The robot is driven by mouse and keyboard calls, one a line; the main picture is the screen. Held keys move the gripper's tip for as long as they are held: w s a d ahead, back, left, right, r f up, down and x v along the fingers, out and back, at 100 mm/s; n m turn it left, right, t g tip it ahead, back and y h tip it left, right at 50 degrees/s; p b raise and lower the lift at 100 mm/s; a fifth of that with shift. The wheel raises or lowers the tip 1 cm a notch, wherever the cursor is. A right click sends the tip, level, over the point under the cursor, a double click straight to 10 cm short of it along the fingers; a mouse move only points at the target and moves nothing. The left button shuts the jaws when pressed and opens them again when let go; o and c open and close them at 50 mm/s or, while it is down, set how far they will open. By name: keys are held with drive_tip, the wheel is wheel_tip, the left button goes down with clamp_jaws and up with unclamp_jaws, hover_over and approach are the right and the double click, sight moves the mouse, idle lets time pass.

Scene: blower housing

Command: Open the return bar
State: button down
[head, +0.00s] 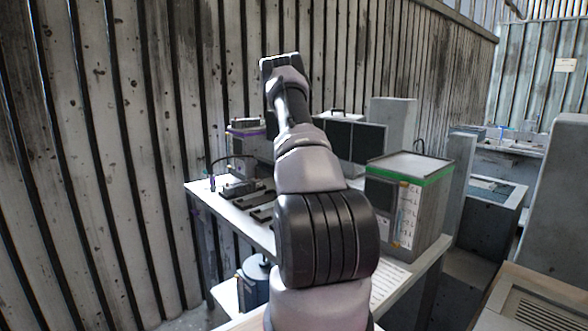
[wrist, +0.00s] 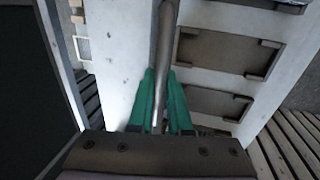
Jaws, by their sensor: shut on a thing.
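In the wrist view, a grey metal bar (wrist: 166,40) runs from the top edge down between the green fingers of my gripper (wrist: 160,76). I take it to be the return bar. The fingers stand on both sides of the bar, shut on it. The bar's far end is out of the frame. In the head view, my arm fills the middle of the picture, and I cannot make out the fingers or the bar there.
In the wrist view, a pale surface with dark recessed trays (wrist: 222,52) lies below, and a dark panel (wrist: 30,90) is close on the left. In the head view, a green-banded box (head: 432,210) stands on the workbench (head: 222,208), right of my arm. A ribbed wall (head: 110,130) rises behind.

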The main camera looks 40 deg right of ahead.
drive_tip(key=shift+d+r, duration=0.1)
drive_tip(key=shift+d, duration=0.55)
drive_tip(key=c, duration=0.8)
unclamp_jaws()
drive_tip(key=shift+c, duration=0.2)
drive_tip(key=v, duration=1)
drive_tip(key=shift+r, duration=0.35)
